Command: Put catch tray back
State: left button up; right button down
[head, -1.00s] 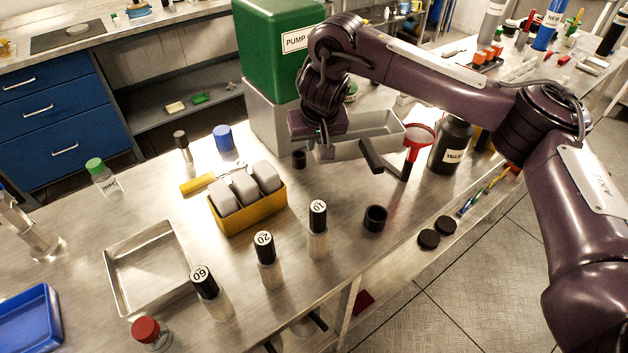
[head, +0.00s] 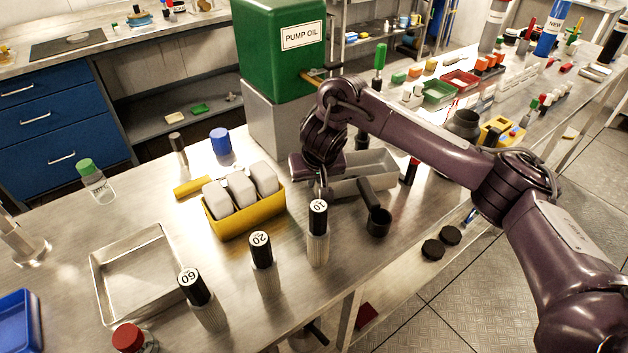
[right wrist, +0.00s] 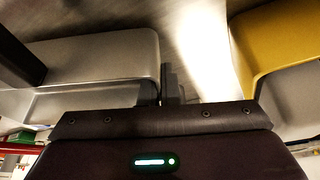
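The catch tray seems to be the grey metal tray (head: 372,166) with a black bar-like handle (head: 369,194), right of the green pump oil can (head: 281,38). My right gripper (head: 323,188) is at the tray's left end. In the right wrist view the fingers (right wrist: 166,88) seem closed on the edge of the tray (right wrist: 95,58). The tray is level and low over the bench; I cannot tell whether it touches. My forearm hides some of its surroundings. My left gripper is not in view.
A yellow holder (head: 246,222) with grey blocks stands close left of the gripper. Black-capped bottles, including the "10" bottle (head: 318,235), stand in front. A black cup (head: 378,224) is near the handle. Another shallow metal tray (head: 140,275) lies at left.

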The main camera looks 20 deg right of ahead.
jog(key=shift+f, duration=0.1)
jog(key=c, duration=1.7)
grip_release()
jog(key=shift+f, duration=0.15)
jog(key=shift+r, duration=0.4)
jog(key=p+v, duration=0.6)
jog(key=v, duration=0.6)
